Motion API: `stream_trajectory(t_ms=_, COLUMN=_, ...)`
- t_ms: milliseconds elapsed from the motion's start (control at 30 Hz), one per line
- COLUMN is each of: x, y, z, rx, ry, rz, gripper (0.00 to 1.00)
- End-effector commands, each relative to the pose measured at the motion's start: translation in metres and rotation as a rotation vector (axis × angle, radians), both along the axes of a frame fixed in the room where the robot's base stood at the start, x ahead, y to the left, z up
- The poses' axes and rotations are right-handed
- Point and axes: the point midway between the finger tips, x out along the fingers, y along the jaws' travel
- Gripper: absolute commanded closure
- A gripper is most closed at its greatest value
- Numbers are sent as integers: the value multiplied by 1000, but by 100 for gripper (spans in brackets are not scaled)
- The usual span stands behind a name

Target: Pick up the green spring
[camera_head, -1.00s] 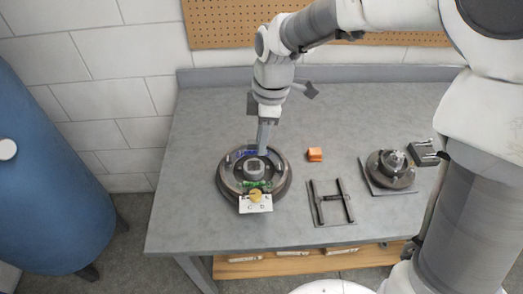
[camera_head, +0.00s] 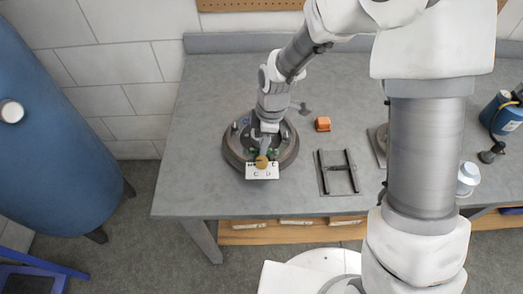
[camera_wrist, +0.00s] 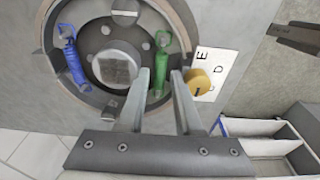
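The green spring (camera_wrist: 162,66) lies in the round drum assembly (camera_wrist: 55,20), on the side near the lettered card. My gripper (camera_wrist: 160,74) is open, with one finger on each side of the spring in the wrist view. I cannot tell whether either finger touches it. In the head view my gripper (camera_head: 264,148) is over the near part of the drum (camera_head: 232,152), and only small bits of green show beside it. A blue spring (camera_wrist: 72,62) lies on the opposite side of the grey hub (camera_wrist: 116,69).
A white card (camera_head: 262,173) with letters and a yellow knob (camera_head: 261,162) stands at the drum's near edge. The workbench (camera_head: 185,150) is bare left of the drum.

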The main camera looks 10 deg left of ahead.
Motion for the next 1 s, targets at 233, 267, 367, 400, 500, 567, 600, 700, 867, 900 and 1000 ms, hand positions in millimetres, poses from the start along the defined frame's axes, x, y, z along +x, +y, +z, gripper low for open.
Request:
stream_trajectory(t_ms=233, x=0, y=1, z=-10, rx=0, ry=-1, rz=0, gripper=66)
stream_trajectory(t_ms=267, x=0, y=1, z=-10, rx=0, ry=-1, rz=0, gripper=66)
stream_trajectory(t_ms=367, x=0, y=1, z=-10, rx=0, ry=-1, rz=0, gripper=72)
stream_trajectory(t_ms=400, x=0, y=1, z=-10, rx=0, ry=0, rz=0, gripper=79)
stream_trajectory(t_ms=500, x=0, y=1, z=-9, rx=0, ry=0, rz=0, gripper=97)
stream_trajectory(t_ms=567, x=0, y=1, z=-9, rx=0, ry=0, rz=0, gripper=100)
stream_trajectory(t_ms=600, x=0, y=1, z=-9, rx=0, ry=0, rz=0, gripper=100)
stream_trajectory(t_ms=700, x=0, y=1, z=-9, rx=0, ry=0, rz=0, gripper=100)
stream_trajectory(t_ms=867, x=0, y=1, z=-9, rx=0, ry=-1, rz=0, gripper=100)
stream_trajectory(t_ms=900, x=0, y=1, z=-9, rx=0, ry=-1, rz=0, gripper=100)
stream_trajectory(t_ms=1000, x=0, y=1, z=-8, rx=1, ry=-1, rz=0, gripper=100)
